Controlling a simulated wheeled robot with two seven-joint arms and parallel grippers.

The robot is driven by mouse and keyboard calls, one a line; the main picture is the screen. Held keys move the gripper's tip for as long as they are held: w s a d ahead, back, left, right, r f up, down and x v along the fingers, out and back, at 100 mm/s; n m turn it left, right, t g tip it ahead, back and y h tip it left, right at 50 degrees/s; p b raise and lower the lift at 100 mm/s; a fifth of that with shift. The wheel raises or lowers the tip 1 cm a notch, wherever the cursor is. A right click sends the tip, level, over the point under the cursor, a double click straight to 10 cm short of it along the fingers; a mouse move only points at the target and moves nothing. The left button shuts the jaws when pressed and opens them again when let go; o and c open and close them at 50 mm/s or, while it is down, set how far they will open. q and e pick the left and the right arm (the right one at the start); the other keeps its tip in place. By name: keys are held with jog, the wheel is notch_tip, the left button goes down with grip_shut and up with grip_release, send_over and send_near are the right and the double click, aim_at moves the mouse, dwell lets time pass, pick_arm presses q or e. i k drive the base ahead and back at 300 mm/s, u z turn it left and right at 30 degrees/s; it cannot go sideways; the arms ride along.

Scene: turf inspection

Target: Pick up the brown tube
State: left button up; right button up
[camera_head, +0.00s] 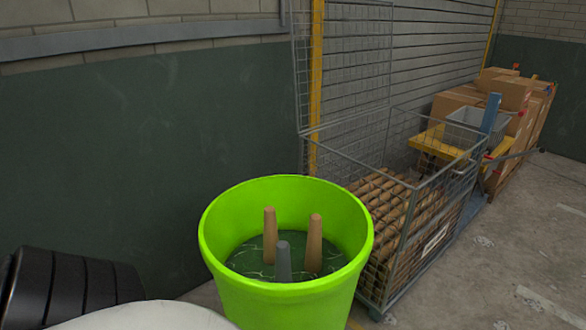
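A bright green bucket (285,305) stands in the lower middle of the head view. Inside it, two brown tubes stand upright: one on the left (270,235) and one on the right (314,244). A shorter-looking grey tube (283,262) stands between them and nearer to me. Their lower ends meet a dark green, streaked surface inside the bucket. Neither of my grippers is in view, and nothing is touching the tubes.
A wire cage (405,238) filled with stacked brown rolls stands close behind the bucket on the right. Cardboard boxes (513,92) are farther back. A green wall (150,150) is behind. A black ribbed object (70,285) is at lower left. Concrete floor (500,265) is open at right.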

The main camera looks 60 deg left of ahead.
aim_at(313, 259)
jog(key=u, duration=1.8)
